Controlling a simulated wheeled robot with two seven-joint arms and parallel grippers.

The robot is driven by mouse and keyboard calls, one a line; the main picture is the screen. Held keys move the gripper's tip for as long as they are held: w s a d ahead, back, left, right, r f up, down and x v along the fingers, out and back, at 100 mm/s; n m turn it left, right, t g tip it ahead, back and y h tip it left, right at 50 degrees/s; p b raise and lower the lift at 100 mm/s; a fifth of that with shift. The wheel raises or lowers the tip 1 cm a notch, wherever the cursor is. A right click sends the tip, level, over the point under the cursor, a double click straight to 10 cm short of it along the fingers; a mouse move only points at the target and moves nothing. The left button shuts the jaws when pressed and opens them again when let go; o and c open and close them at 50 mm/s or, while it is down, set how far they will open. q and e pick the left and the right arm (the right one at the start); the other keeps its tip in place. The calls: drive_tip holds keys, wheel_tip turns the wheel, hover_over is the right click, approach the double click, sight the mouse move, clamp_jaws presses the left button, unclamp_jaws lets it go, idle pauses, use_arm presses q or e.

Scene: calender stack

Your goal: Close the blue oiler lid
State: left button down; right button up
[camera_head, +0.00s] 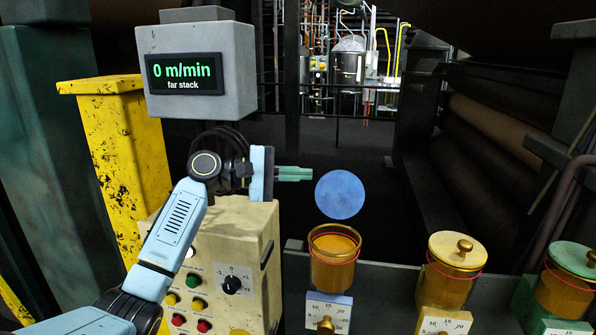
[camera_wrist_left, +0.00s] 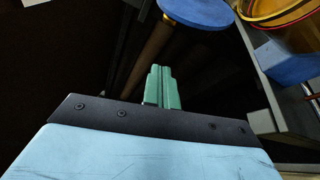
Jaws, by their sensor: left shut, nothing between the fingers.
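The blue lid (camera_head: 341,194) stands raised, its round face showing, above an open amber oiler cup (camera_head: 333,258) with a red ring line. The cup sits on a blue base with a dial plate (camera_head: 328,309). My left gripper (camera_head: 308,174) is shut and empty, its green fingers pointing right, just left of the lid's upper edge with a small gap in the picture. In the left wrist view the shut green fingers (camera_wrist_left: 162,88) point toward the lid (camera_wrist_left: 198,12) at the top; part of the cup (camera_wrist_left: 282,10) shows at top right. My right gripper is not in view.
A yellow-lidded oiler (camera_head: 452,270) and a green-lidded oiler (camera_head: 568,275), both closed, stand to the right on the same dark ledge (camera_head: 390,285).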

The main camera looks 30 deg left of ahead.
sight(328, 178)
use_arm(q)
drive_tip(key=shift+w+d+r+p, duration=0.1)
drive_tip(key=shift+w+d+p, duration=0.2)
drive_tip(key=shift+d, duration=0.8)
drive_tip(key=shift+w+d+f+p, duration=0.1)
drive_tip(key=shift+d+p, duration=0.3)
drive_tip(key=shift+d, duration=0.65)
drive_tip(key=shift+w+d+r+p, duration=0.1)
drive_tip(key=shift+w+d+p, duration=0.2)
drive_tip(key=shift+d, duration=0.8)
drive_tip(key=shift+s, duration=0.1)
